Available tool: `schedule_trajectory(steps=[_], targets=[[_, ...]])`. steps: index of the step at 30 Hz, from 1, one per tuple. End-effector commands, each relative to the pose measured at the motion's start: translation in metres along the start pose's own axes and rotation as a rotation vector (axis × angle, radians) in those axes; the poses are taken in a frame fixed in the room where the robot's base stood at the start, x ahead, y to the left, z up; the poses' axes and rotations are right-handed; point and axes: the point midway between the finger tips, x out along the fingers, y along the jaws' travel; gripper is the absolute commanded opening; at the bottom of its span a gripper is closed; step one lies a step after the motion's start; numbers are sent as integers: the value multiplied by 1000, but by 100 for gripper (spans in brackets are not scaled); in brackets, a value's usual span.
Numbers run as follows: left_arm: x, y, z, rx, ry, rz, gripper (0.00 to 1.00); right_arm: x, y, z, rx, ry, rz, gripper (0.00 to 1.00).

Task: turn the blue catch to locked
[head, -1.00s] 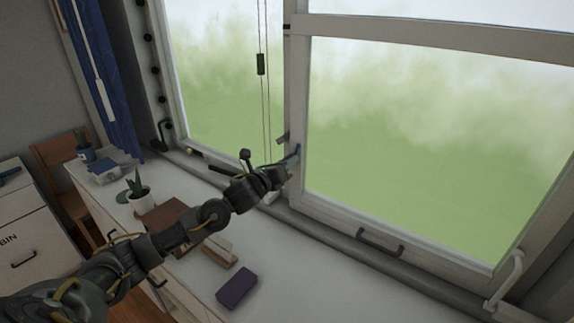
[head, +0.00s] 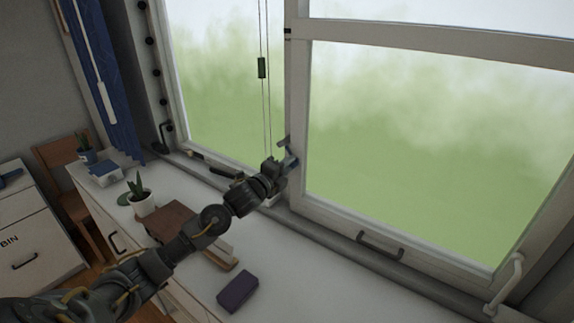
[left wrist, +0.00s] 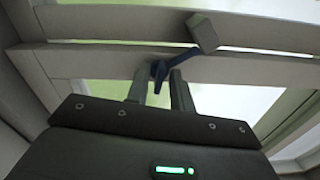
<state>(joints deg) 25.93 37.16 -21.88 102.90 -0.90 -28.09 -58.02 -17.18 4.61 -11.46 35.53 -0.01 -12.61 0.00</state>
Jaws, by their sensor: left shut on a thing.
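The blue catch (head: 291,159) is on the upright frame between the two window panes. In the left wrist view it is a blue lever (left wrist: 180,59) lying aslant, with a grey block (left wrist: 203,32) at its upper right end. My left gripper (head: 286,165) is at the catch. In the left wrist view its two fingers (left wrist: 160,83) are shut on the lower end of the blue lever. The fingers hide part of the catch in the head view. My right gripper is not in view.
A dark handle (head: 379,244) is on the right sash's lower rail.

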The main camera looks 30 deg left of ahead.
Motion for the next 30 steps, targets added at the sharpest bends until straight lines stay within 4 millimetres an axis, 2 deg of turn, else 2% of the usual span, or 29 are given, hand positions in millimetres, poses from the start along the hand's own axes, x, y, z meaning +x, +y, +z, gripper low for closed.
schedule_trajectory(steps=[12, 28, 29, 30], targets=[[0, -2, 2, -176, -3, -5, 0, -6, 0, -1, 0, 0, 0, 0], [0, -2, 1, -197, -2, -6, 0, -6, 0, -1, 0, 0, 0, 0], [0, -2, 1, -197, -2, -6, 24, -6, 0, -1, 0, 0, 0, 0], [0, -2, 1, -197, -2, -6, 30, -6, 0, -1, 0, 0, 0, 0]])
